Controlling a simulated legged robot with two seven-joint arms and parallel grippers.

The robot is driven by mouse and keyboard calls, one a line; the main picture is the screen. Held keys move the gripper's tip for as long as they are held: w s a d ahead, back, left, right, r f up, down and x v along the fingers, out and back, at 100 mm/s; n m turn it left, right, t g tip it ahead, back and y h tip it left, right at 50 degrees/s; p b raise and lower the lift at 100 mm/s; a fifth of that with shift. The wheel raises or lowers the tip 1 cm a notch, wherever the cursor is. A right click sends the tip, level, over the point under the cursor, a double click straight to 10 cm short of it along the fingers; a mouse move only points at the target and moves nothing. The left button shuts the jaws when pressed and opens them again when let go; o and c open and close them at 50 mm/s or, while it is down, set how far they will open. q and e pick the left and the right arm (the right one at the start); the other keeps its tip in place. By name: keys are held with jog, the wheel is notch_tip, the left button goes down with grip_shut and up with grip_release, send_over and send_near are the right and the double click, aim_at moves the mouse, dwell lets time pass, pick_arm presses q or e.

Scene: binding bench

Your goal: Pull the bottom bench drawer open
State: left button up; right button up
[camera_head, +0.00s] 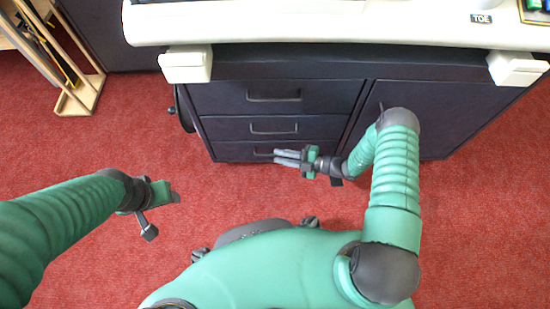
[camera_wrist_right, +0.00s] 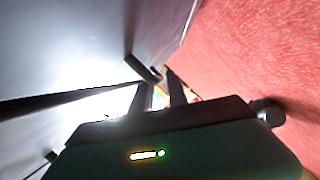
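The bottom bench drawer (camera_head: 228,151) is the lowest of three dark drawers, and its front looks flush with the others. Its dark bar handle (camera_head: 262,153) is partly covered by my right gripper's fingertips in the head view. My right gripper (camera_head: 276,157) points left at this handle, its two fingers a little apart. In the right wrist view the handle (camera_wrist_right: 142,69) lies just beyond the tips of the gripper (camera_wrist_right: 160,92); I cannot tell whether they touch. My left gripper (camera_head: 162,215) is open and empty above the carpet, well away from the bench.
Two more drawers with bar handles (camera_head: 273,96) sit above. A cabinet door (camera_head: 440,105) is to the right. The pale benchtop (camera_head: 340,28) overhangs the drawers. A wooden rack (camera_head: 84,97) stands at the far left. The red carpet (camera_head: 115,150) before the drawers is clear.

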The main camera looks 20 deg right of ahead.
jog(key=shift+b+x, duration=0.3)
jog(key=shift+x, duration=1)
grip_shut()
dwell(0.4)
